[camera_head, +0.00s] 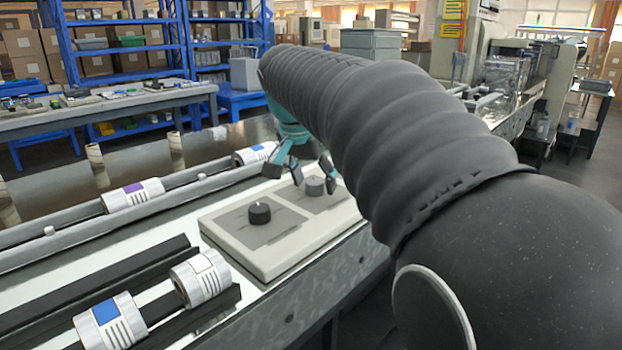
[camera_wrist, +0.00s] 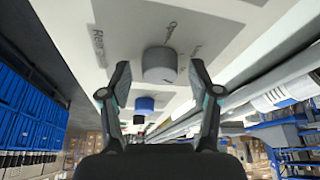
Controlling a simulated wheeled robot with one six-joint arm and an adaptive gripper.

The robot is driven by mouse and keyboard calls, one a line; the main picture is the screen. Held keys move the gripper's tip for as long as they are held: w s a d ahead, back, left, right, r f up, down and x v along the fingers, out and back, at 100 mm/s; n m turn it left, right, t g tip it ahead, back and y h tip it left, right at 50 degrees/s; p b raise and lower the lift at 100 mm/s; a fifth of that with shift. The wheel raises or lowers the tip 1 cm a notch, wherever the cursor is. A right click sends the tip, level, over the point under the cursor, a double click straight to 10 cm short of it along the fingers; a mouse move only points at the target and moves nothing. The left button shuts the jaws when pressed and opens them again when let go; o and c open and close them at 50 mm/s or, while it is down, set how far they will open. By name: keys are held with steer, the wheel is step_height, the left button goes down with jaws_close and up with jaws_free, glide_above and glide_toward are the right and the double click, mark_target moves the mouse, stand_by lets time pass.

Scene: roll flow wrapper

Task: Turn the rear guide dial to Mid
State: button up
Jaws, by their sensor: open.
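A pale control panel (camera_head: 233,245) carries two round dials on grey plates. The near dial (camera_head: 260,213) is black with a small light mark on top. The farther dial (camera_head: 315,185) is grey and sits by my gripper (camera_head: 305,177). In the wrist view a grey dial (camera_wrist: 160,66) lies ahead of my gripper (camera_wrist: 159,92), centred between the open fingers and apart from them. The word "Rear" (camera_wrist: 98,46) is printed to its left. Other lettering is too blurred to read, and I cannot tell the dial's setting.
Labelled rolls (camera_head: 132,195) lie along rails left of the panel, with two more rolls (camera_head: 201,277) in the front rails. A blue-topped dark round thing (camera_wrist: 144,103) shows beyond the dial in the wrist view. My arm covers the panel's right side in the head view.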

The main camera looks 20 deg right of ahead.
steer(key=v, duration=1.2)
steer(key=shift+s+d, duration=0.1)
steer(key=shift+s, duration=0.05)
